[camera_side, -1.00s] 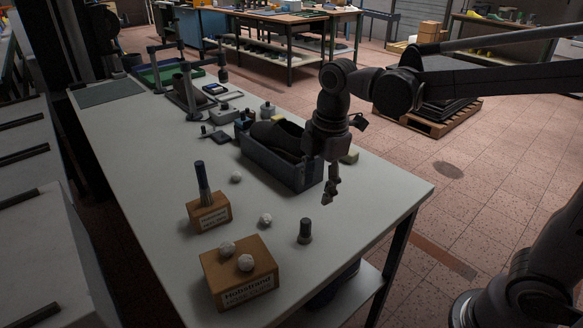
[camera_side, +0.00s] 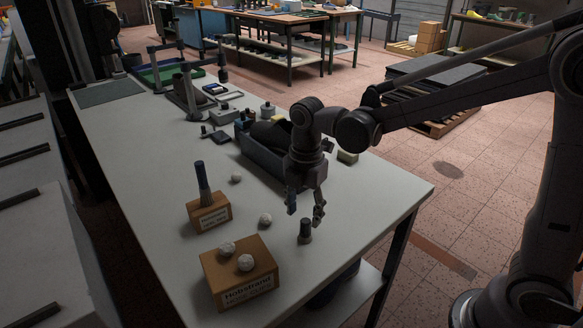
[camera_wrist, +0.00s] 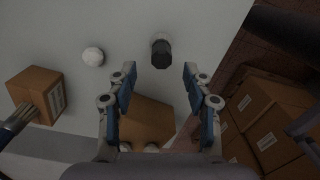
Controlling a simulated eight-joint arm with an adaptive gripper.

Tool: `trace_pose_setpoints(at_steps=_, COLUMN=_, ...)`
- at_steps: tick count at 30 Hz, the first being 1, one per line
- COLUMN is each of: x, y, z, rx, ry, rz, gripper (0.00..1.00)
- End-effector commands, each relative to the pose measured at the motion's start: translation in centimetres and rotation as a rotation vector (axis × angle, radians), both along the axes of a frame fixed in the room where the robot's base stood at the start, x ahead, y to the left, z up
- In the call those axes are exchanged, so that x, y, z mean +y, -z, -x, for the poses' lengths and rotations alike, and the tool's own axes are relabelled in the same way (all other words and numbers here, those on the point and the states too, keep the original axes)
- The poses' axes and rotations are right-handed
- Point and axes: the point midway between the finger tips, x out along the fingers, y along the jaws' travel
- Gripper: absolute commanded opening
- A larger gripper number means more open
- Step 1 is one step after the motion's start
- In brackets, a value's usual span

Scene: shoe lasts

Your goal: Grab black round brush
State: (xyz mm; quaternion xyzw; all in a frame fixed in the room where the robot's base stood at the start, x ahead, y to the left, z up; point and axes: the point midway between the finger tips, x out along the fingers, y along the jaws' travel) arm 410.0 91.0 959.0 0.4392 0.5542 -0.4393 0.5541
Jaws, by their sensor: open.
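The black round brush (camera_side: 305,231) stands upright on the white table near its front right edge. In the wrist view the brush (camera_wrist: 161,53) shows from above, beyond the fingertips and roughly midway between them. My gripper (camera_side: 305,209) points down with its fingers apart, just above and slightly behind the brush in the side view. In the wrist view my gripper (camera_wrist: 160,76) has its two blue-padded fingers wide apart with nothing held between them.
Loose white balls (camera_side: 265,220) lie nearby. A dark bin (camera_side: 262,164) stands behind my gripper. The table's right edge is close.

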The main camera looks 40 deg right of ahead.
Motion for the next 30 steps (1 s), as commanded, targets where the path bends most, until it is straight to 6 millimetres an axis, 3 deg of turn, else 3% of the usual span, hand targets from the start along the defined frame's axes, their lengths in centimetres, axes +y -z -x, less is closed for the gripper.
trace_pose_setpoints(at_steps=9, x=-0.2, y=3.8, z=0.1, rx=-0.001, ry=0.0, rz=0.0, gripper=0.51)
trace_pose_setpoints(at_steps=19, x=-0.2, y=4.4, z=0.1, rx=-0.001, ry=0.0, rz=0.0, gripper=0.51)
trace_pose_setpoints(at_steps=20, x=-0.2, y=4.4, z=0.1, rx=-0.001, ry=0.0, rz=0.0, gripper=0.45)
trace_pose_setpoints(at_steps=24, x=-0.2, y=4.4, z=0.1, rx=-0.001, ry=0.0, rz=0.0, gripper=0.05)
trace_pose_setpoints(at_steps=25, x=-0.2, y=4.4, z=0.1, rx=-0.001, ry=0.0, rz=0.0, gripper=0.0)
trace_pose_setpoints(at_steps=30, x=-0.2, y=4.4, z=0.2, rx=-0.001, ry=0.0, rz=0.0, gripper=0.0)
